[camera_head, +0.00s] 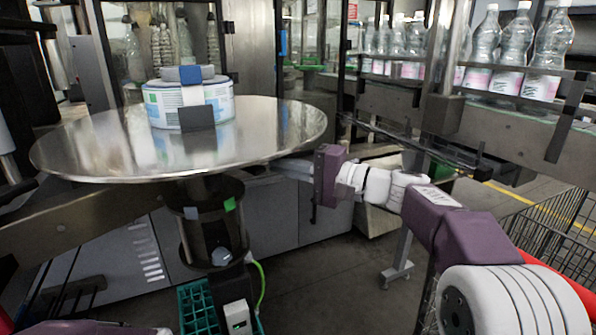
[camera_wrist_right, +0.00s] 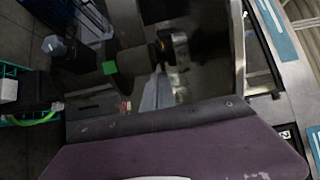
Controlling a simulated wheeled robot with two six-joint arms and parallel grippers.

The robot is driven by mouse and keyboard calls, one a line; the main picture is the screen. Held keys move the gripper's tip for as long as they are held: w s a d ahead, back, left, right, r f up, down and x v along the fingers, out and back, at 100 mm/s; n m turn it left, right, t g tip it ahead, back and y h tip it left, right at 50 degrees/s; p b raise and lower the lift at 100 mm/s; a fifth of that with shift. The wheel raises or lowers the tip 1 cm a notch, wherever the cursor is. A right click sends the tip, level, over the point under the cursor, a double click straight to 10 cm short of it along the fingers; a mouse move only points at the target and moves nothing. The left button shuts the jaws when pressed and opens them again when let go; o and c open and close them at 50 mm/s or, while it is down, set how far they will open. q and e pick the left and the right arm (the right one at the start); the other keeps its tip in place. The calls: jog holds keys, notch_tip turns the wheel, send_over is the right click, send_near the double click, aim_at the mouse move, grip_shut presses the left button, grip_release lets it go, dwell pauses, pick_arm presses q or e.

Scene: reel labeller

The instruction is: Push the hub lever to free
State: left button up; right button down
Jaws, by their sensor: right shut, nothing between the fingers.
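A label reel (camera_head: 190,108) sits on a round shiny metal disc (camera_head: 90,150), with a grey hub and a blue piece (camera_head: 190,74) on top. Below the disc is a dark cylindrical hub (camera_head: 210,235) with a green marker (camera_head: 229,204) and a grey-blue knob-like part (camera_head: 222,257). I cannot tell for sure which part is the lever. My right gripper (camera_head: 287,166) is shut and empty, at the disc's right edge and just under it, apart from the hub. In the right wrist view its fingers (camera_wrist_right: 157,92) point toward dark machine parts, with the green marker (camera_wrist_right: 109,68) to their left. My left gripper is out of view.
A green crate (camera_head: 195,305) stands on the floor below the hub, beside a green cable (camera_head: 260,285). A conveyor with bottles (camera_head: 500,50) runs at the back right. A wire cart (camera_head: 560,225) stands at the right. Grey machine panels (camera_head: 270,210) lie behind my right gripper.

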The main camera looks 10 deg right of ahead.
jog(key=x, duration=0.3)
jog(key=shift+w+a, duration=0.15)
jog(key=shift+a, duration=0.05)
jog(key=s+a+b, duration=0.7)
jog(key=s+a, duration=0.1)
jog(key=a, duration=0.4)
dwell(0.4)
dwell(0.5)
